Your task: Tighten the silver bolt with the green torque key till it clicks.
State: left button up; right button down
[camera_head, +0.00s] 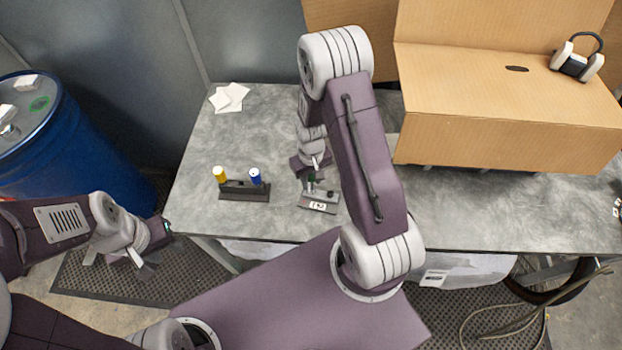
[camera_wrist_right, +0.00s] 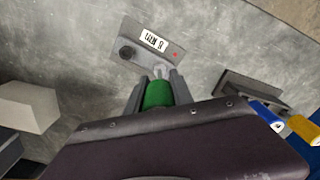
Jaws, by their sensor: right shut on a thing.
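My right gripper (camera_head: 311,180) is shut on the green torque key (camera_wrist_right: 158,94), with one finger on each side of its handle. In the right wrist view the key's front end points at a small metal plate (camera_wrist_right: 138,30) with a white label, a black knob and a red mark. A silvery piece (camera_wrist_right: 160,70) shows between the green handle and the plate; I cannot tell bolt from key shaft, or whether they touch. The plate (camera_head: 328,208) lies on the table in the head view. My left gripper (camera_head: 142,260) hangs left of the table; its jaw opening is unclear.
A dark rack (camera_head: 244,194) holding a yellow key (camera_head: 219,174) and a blue key (camera_head: 255,176) stands left of the plate. White papers (camera_head: 229,97) lie at the back left. A cardboard box (camera_head: 500,140) with a headset (camera_head: 577,62) fills the right. A blue barrel (camera_head: 60,150) stands left.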

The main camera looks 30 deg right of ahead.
jog(key=shift+r+p, duration=2.05)
jog(key=shift+r, duration=0.4)
